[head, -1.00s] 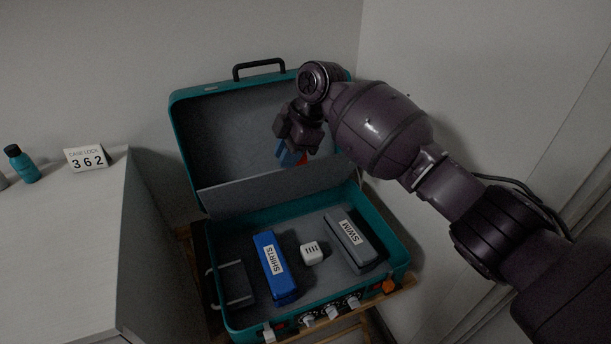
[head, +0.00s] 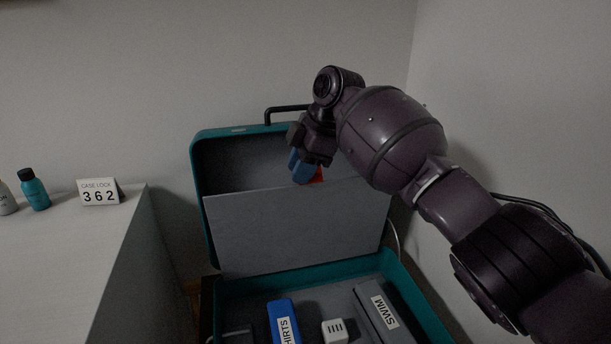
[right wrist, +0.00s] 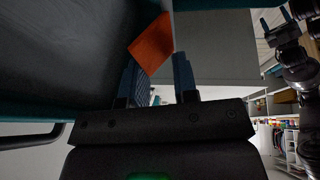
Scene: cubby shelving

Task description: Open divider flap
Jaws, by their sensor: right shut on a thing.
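The teal suitcase (head: 430,303) stands open with its lid leaning back. The grey divider flap (head: 290,228) stands steeply raised in front of the lid, its lower edge near the hinge side. My right gripper (head: 304,172) is at the flap's upper edge, shut on the orange tab (head: 318,176). In the right wrist view the orange tab (right wrist: 152,43) shows between and beyond the fingers, with the grey flap (right wrist: 215,45) behind.
In the case lie a blue SHIRTS block (head: 284,318), a white slotted cube (head: 334,331) and a grey SWIM block (head: 379,311). A white cabinet (head: 75,260) at left bears a 362 sign (head: 98,193) and bottles (head: 34,190). Walls stand behind and right.

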